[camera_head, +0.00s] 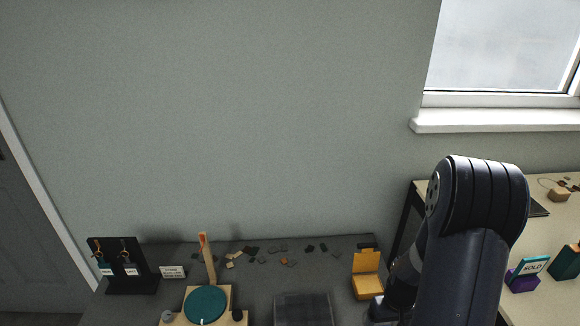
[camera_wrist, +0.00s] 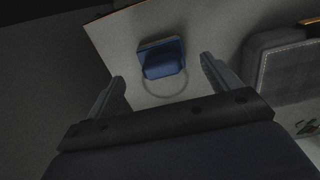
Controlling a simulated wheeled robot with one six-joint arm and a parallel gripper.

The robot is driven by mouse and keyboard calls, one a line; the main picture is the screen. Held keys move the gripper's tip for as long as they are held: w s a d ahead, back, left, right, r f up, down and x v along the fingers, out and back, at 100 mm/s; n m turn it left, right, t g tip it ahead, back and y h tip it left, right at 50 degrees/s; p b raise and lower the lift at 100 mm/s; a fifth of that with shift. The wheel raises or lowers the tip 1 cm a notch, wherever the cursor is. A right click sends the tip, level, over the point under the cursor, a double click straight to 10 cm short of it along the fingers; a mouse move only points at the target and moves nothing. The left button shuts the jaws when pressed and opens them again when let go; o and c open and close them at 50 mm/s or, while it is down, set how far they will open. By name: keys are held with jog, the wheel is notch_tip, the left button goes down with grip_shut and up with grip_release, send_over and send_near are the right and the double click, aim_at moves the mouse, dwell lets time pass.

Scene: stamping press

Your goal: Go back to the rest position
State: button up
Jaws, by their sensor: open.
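My gripper (camera_wrist: 162,72) shows in the wrist view with its two fingers spread wide apart and nothing held between them. A blue block-like piece (camera_wrist: 163,60) on a pale surface (camera_wrist: 118,40) appears between and beyond the fingertips, with a faint ring mark below it. I cannot tell its distance, but no finger touches it. In the head view my dark arm rises at the right and bends over. The gripper cannot be made out there.
The dark bench holds a teal round disc (camera_head: 205,305) on a wooden base, a yellow holder (camera_head: 366,275), a dark key stand (camera_head: 125,265) and several scattered small chips. A pale table (camera_head: 545,290) at the right carries a SOLD sign (camera_head: 530,267). A window is above.

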notch_tip(320, 180, down, 6)
jog(key=shift+f+b, duration=0.1)
jog(key=shift+b, duration=0.3)
jog(key=shift+r, duration=0.95)
jog(key=shift+r+p, duration=0.3)
jog(key=shift+r, duration=0.4)
jog(key=shift+f, duration=0.1)
